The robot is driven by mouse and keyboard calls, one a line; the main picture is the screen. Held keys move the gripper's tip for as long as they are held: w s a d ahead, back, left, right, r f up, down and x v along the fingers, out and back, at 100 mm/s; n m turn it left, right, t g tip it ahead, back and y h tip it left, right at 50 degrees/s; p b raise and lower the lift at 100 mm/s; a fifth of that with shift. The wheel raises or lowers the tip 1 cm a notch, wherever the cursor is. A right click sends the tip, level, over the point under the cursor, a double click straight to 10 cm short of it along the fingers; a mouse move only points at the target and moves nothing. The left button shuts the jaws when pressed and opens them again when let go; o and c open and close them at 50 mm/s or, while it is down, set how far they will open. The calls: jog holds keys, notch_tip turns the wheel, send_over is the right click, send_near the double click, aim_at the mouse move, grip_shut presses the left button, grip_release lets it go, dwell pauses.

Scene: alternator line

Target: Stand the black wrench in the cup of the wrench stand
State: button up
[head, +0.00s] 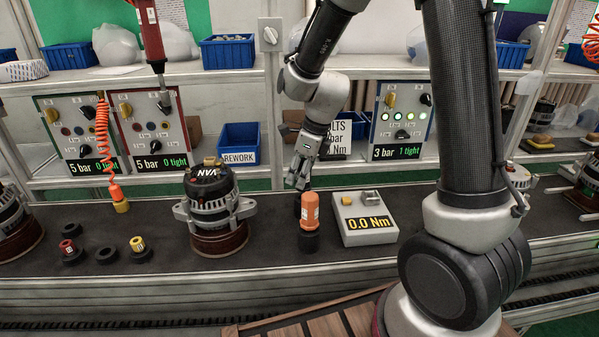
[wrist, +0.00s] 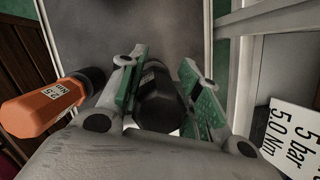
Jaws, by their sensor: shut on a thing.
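My gripper (head: 298,181) is over the belt, pointing down, just behind an orange wrench (head: 310,211). In the wrist view my gripper (wrist: 157,88) is shut on the black wrench (wrist: 158,103), which sits between the green-faced fingers with a pale label on its side. In the head view its lower part is mostly hidden behind the orange wrench. The orange wrench stands upright in a dark round base (head: 309,242); it also shows in the wrist view (wrist: 40,108), left of my fingers. I cannot tell whether the black wrench touches anything below or which cup is under it.
A grey torque tester (head: 365,218) reading 0.0 Nm is to the right. An alternator (head: 212,205) stands left. Small black rings are at the belt's front left, one with a red piece (head: 67,246), one with a yellow piece (head: 137,244), one empty (head: 107,255). A blue REWORK bin (head: 238,135) is behind.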

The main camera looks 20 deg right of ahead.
jog(key=shift+f, duration=0.5)
jog(key=shift+f, duration=0.25)
jog(key=o, duration=1.1)
jog(key=v, duration=1.2)
jog(key=s+d+r+n+t+h, duration=0.1)
jog(key=s+d+r+n, duration=0.1)
jog(key=s+d+n, duration=0.2)
jog(key=s+d+r+n, duration=0.3)
jog(key=s+d+n, duration=0.1)
jog(key=s+n, duration=0.6)
jog(key=s+d+r+n+t+h, duration=0.1)
jog(key=s+d+r+n, duration=0.2)
jog(key=n, duration=0.7)
jog(key=s+d, duration=0.2)
jog(key=s, duration=0.2)
jog(key=shift+s+n+t+h, duration=0.3)
jog(key=shift+s+n, duration=0.05)
jog(key=shift+n, duration=0.05)
